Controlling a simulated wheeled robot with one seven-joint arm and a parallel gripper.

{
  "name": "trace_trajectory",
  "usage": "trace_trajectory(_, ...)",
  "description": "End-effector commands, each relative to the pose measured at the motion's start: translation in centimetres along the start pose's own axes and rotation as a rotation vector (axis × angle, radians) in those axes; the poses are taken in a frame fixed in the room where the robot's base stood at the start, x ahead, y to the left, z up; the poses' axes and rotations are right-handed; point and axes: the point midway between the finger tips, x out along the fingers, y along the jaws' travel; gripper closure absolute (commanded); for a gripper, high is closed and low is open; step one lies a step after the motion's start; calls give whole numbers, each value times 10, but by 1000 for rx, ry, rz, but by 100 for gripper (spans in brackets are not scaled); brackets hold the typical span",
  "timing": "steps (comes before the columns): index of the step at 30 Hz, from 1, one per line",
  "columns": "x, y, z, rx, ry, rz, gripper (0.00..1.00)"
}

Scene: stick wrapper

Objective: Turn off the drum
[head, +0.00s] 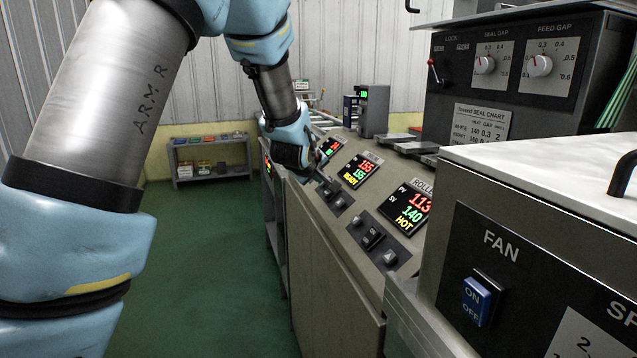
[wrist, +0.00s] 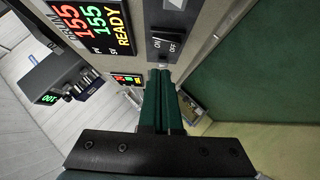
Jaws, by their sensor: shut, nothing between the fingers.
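Beside that display in the wrist view is the dark drum rocker switch (wrist: 166,40) with ON and OFF marks; I cannot tell which side is pressed. My gripper (wrist: 158,72) is shut and empty. Its fingertips are close to the switch plate in the wrist view; contact cannot be told. In the head view my gripper (head: 318,172) is over the console's front edge and partly covers the farther panel.
A blue FAN switch (head: 477,302) is on the near box. A machine with gap knobs (head: 485,65) stands behind. The green floor (head: 215,270) left of the console is clear.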

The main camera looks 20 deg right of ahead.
Motion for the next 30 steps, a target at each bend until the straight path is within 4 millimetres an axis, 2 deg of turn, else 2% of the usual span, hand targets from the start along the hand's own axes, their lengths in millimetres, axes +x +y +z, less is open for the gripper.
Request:
trace_trajectory(1, -6, 10, -9, -1, 1, 2, 100)
trace_trajectory(4, -18, 8, -4, 0, 0, 3, 100)
trace_trajectory(18, -91, 19, -3, 0, -1, 3, 100)
trace_trajectory(22, -100, 19, -3, 1, -1, 2, 100)
trace_trajectory(30, -102, 19, -3, 0, 0, 1, 100)
